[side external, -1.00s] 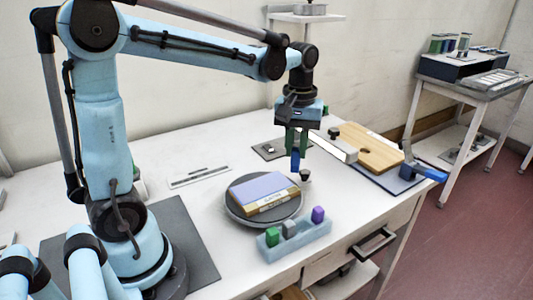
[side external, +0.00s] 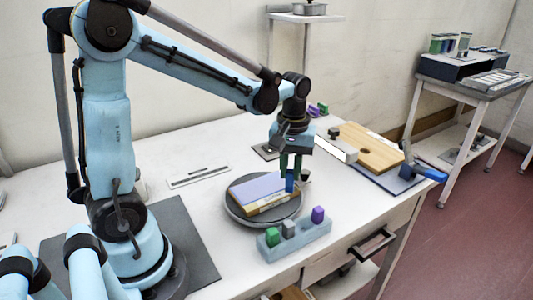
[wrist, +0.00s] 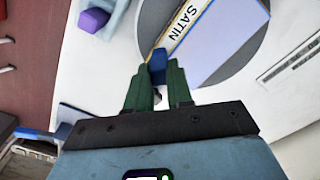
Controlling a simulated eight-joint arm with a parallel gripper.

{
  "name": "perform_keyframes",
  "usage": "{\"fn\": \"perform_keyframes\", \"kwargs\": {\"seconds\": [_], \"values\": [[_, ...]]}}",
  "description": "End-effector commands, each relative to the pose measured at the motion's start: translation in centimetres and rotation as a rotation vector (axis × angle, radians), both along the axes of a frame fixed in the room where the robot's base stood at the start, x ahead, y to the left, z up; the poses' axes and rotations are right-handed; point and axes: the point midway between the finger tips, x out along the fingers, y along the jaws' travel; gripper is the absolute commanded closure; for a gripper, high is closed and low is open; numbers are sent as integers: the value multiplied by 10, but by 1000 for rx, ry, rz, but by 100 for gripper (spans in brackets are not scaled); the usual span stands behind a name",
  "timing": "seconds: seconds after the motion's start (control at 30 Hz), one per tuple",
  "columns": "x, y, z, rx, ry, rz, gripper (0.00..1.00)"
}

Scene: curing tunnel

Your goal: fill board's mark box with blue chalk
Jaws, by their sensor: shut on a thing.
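My gripper (side external: 290,172) has green fingers shut on a blue chalk (side external: 290,183). In the wrist view the blue chalk (wrist: 157,62) sticks out beyond the fingertips (wrist: 158,85), beside the board's edge. The board (side external: 258,188) has a lavender top and a tan edge with a white label, and lies on a dark round turntable (side external: 238,211). The wrist view shows the label (wrist: 188,24) reading "SATIN". The chalk is at the board's right end; whether it touches I cannot tell. I cannot make out the mark box.
A pale blue holder (side external: 297,246) with green, grey and purple chalks stands in front of the turntable. A small dark knob (side external: 305,175) is close right of the chalk. A wooden board (side external: 368,150) and white block (side external: 336,148) lie behind right. The table's left middle is mostly clear.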

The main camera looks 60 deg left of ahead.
Motion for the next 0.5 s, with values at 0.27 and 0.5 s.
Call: {"fn": "perform_keyframes", "kwargs": {"seconds": [0.27,0.5], "values": [[2,0,0,0,0,0,100],[9,0,0,0,0,0,100]]}}
